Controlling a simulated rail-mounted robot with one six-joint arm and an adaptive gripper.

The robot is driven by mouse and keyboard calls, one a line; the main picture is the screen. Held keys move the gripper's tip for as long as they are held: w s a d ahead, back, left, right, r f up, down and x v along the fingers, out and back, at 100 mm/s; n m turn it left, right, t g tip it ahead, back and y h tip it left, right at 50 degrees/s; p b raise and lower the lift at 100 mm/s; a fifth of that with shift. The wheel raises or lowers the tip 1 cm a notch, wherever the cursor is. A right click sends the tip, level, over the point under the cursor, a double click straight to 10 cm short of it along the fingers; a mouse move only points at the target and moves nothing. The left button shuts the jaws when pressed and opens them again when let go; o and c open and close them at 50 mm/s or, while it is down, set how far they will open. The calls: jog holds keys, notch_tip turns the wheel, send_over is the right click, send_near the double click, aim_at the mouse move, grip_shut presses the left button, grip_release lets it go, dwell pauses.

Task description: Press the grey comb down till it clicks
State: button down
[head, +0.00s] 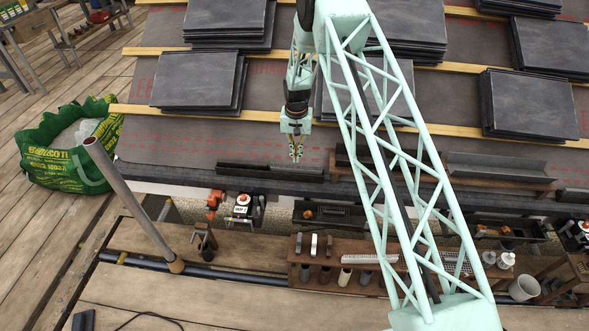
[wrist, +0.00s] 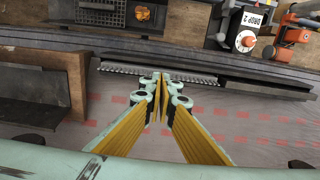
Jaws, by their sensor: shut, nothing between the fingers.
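The grey comb (wrist: 215,80) is a long, dark toothed strip lying along the eave edge in the wrist view. In the head view it is the dark strip (head: 262,172) along the lower edge of the roof. My gripper (head: 296,156) points down over the right part of this strip.
A brown wooden holder (wrist: 42,98) stands close beside my gripper. A device labelled DROP 2 (head: 243,208) and an orange tool (head: 214,200) sit below the eave. Slate stacks (head: 198,80) lie on the battens (head: 195,114). A tool rack (head: 335,252) stands in front.

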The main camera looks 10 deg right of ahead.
notch_tip(320, 180, up, 7)
jog(key=p, duration=0.2)
dwell(1.0)
dwell(0.6)
jog(key=s+r, duration=0.3)
jog(key=r, duration=0.9)
jog(key=s+r, duration=0.4)
jog(key=r, duration=0.8)
jog(key=s+r+n+t, duration=0.1)
jog(key=s+r, duration=0.6)
jog(key=r, duration=0.3)
jog(key=s+r+n+t, duration=0.1)
jog(key=s+r, duration=0.6)
jog(key=r, duration=0.3)
jog(key=s+r, duration=0.5)
jog(key=s, duration=0.5)
jog(key=s+r, duration=0.6)
jog(key=s, duration=0.5)
jog(key=s+n+t, duration=0.1)
jog(key=s+t, duration=0.1)
jog(key=s, duration=2.1)
jog(key=shift+n, duration=0.4)
